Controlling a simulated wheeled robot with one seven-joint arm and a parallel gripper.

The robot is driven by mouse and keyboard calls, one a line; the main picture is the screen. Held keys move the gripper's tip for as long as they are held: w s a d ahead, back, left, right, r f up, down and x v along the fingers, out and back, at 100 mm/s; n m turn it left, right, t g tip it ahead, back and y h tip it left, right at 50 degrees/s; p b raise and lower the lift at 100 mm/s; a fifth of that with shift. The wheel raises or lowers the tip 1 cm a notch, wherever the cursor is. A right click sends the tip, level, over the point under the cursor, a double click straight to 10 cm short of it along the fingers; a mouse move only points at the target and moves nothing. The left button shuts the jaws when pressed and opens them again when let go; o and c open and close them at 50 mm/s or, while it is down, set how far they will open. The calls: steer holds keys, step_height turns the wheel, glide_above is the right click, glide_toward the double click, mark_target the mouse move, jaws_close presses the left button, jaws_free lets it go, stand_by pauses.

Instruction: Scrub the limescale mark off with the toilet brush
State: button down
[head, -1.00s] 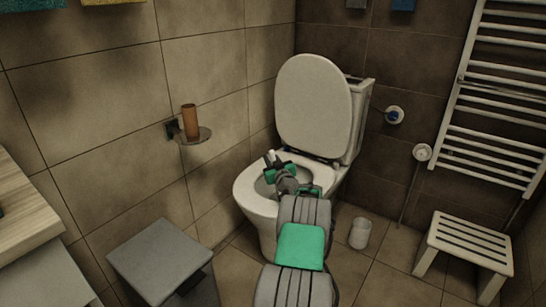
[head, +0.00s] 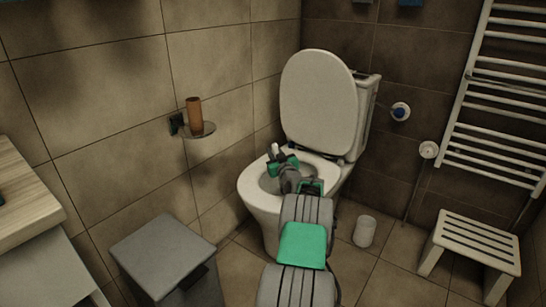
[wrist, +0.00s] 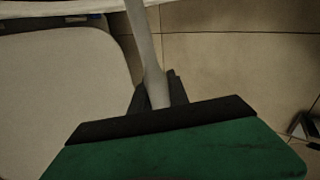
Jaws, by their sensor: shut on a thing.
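The white toilet (head: 262,212) stands against the back wall with its lid (head: 316,100) up and its bowl open. My gripper (head: 279,160) is over the bowl opening. It is shut on the pale handle of the toilet brush (head: 274,149), whose top end sticks up above the jaws. In the wrist view the brush handle (wrist: 145,45) runs between the dark fingers of my gripper (wrist: 158,95). The brush head is hidden, and I cannot see the limescale mark; my arm covers part of the bowl.
A white cylindrical container (head: 364,231) stands on the floor right of the toilet. A slatted stool (head: 470,243) and towel radiator (head: 505,100) are further right. A wall shelf (head: 199,131) holds a brown cup (head: 194,111).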

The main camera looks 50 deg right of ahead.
steer(key=shift+s+d, duration=0.15)
steer(key=shift+d, duration=0.05)
stand_by(2.7)
steer(key=shift+r, duration=0.1)
